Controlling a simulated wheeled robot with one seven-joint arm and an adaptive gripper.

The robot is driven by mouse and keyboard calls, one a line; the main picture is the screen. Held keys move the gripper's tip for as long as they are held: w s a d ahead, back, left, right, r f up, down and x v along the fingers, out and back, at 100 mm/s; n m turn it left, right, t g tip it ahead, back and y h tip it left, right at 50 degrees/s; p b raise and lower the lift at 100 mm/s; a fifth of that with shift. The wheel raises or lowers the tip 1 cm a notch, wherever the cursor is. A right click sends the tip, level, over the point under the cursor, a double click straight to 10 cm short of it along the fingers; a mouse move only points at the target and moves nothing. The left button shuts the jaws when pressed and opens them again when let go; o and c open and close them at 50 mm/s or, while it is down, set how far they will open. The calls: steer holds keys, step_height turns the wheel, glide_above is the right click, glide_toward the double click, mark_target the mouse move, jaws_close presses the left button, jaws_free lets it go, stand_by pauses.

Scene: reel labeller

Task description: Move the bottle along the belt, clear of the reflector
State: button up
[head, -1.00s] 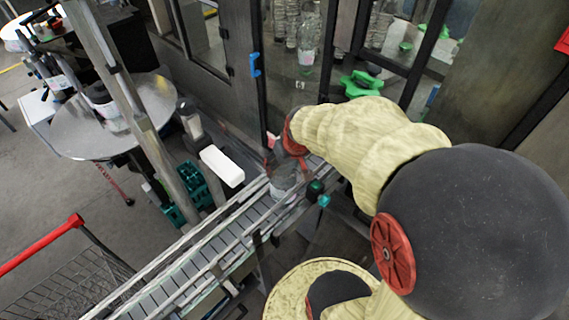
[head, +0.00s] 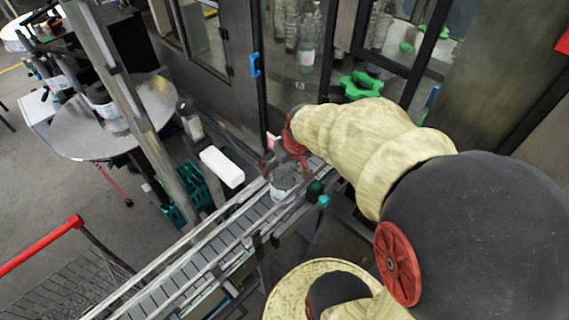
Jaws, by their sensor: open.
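The bottle (head: 286,181) is clear and greyish and stands between the rails of the conveyor belt (head: 232,240), at the belt's far end by the machine. My gripper (head: 284,160), with red parts, reaches in from the right at the bottle's upper part. It is open; its fingertips are small and partly hidden, and I cannot tell whether they touch the bottle. A green-and-teal sensor-like part (head: 318,192) sits at the rail just right of the bottle. I cannot tell for sure which part is the reflector.
A metal post (head: 128,100) and a round steel table (head: 150,105) stand at left. The glazed machine behind holds bottles and a green star wheel (head: 362,84). The near belt stretch is clear.

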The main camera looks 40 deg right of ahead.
steer(key=v, duration=1.1)
steer(key=shift+s+r, duration=0.2)
